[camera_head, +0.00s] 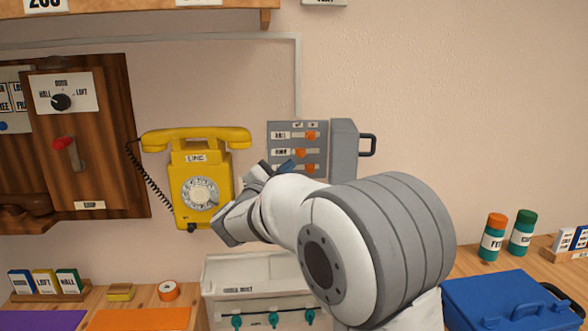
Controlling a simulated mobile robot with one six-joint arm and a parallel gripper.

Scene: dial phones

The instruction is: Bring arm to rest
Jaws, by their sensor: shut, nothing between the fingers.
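My arm reaches in from the lower right, its large white and grey joint filling the middle of the view. My gripper (238,187) is near the right side of the yellow wall phone (209,171); its fingers are mostly hidden behind my own wrist, and it is shut and empty. I cannot tell whether it touches the phone. The phone has a round dial, a label and a black coiled cord on its left. Its handset (196,138) lies across the top.
A grey panel with orange switches (297,137) is behind my wrist. A wooden board with a red lever (66,146) is at left. Below are a pale box with teal knobs (258,275), a blue case (505,302) and two jars (493,240). The upper right wall is bare.

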